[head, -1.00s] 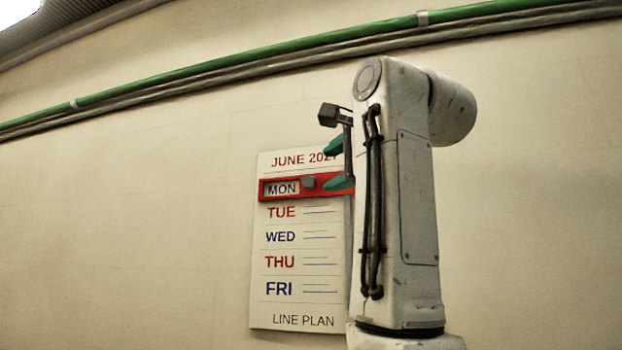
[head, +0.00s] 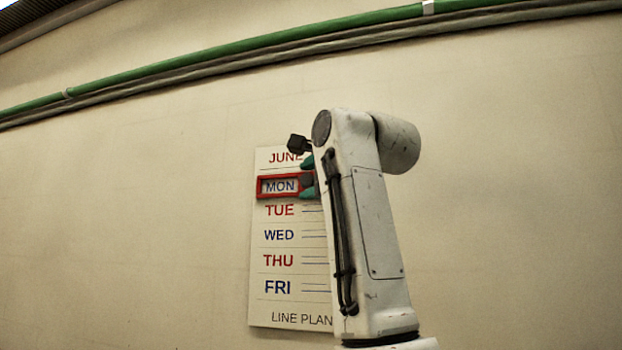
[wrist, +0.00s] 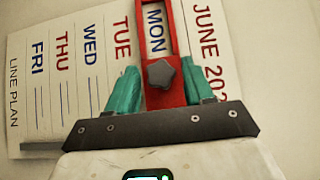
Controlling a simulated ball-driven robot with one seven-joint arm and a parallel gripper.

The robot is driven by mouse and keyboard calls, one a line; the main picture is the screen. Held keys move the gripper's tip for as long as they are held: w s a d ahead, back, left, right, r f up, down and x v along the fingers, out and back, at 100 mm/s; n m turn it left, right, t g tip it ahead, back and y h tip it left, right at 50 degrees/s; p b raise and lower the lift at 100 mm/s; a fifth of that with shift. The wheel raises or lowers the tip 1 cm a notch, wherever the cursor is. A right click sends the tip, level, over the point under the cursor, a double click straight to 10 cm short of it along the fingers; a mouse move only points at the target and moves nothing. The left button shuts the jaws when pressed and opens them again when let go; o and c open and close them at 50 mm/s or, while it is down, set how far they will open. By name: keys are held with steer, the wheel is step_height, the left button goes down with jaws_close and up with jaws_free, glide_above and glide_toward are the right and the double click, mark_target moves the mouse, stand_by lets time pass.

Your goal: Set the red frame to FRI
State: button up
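The red frame (head: 262,188) surrounds the MON row on the white weekly board (head: 262,225). FRI (head: 278,287) is the lowest day row, below THU. In the wrist view the red frame (wrist: 174,97) carries a dark grey star-shaped knob (wrist: 162,74). My gripper (wrist: 159,70) is open, with one green fingertip on each side of the knob and a visible gap to each. I cannot tell how far the fingertips are from the board. In the head view my gripper (head: 307,177) is at the frame's right part, which my arm partly hides.
The board hangs on a plain beige wall (head: 130,220). A green pipe (head: 240,52) and grey conduits run across the wall above it. The wall left of the board is clear. My arm covers the board's right side in the head view.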

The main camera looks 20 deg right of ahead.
jaws_close()
stand_by(0.3)
steer(key=shift+f, duration=0.1)
